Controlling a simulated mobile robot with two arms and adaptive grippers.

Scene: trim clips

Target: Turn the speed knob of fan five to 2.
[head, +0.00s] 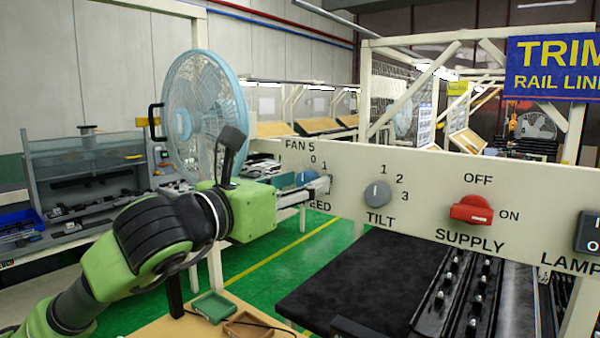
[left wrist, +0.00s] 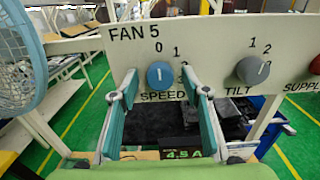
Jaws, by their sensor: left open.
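The blue speed knob (head: 306,177) sits under the FAN 5 label on the cream panel (head: 345,204). In the left wrist view the knob (left wrist: 160,75) shows a white mark pointing about straight up, toward 0. The 1 is to its upper right; the 2 and 3 are largely hidden by a finger. My left gripper (head: 308,190) is at the knob; in the left wrist view its open fingers (left wrist: 159,80) stand on either side of it, with gaps visible. Whether the tips reach around the knob is unclear. My right gripper is not in view.
A grey tilt knob (head: 377,194) is right of the speed knob, then a red supply knob (head: 471,209) and a dark lamp switch (head: 588,232). The light-blue fan (head: 205,110) stands left, behind my left arm. A black surface (head: 375,280) lies below the panel.

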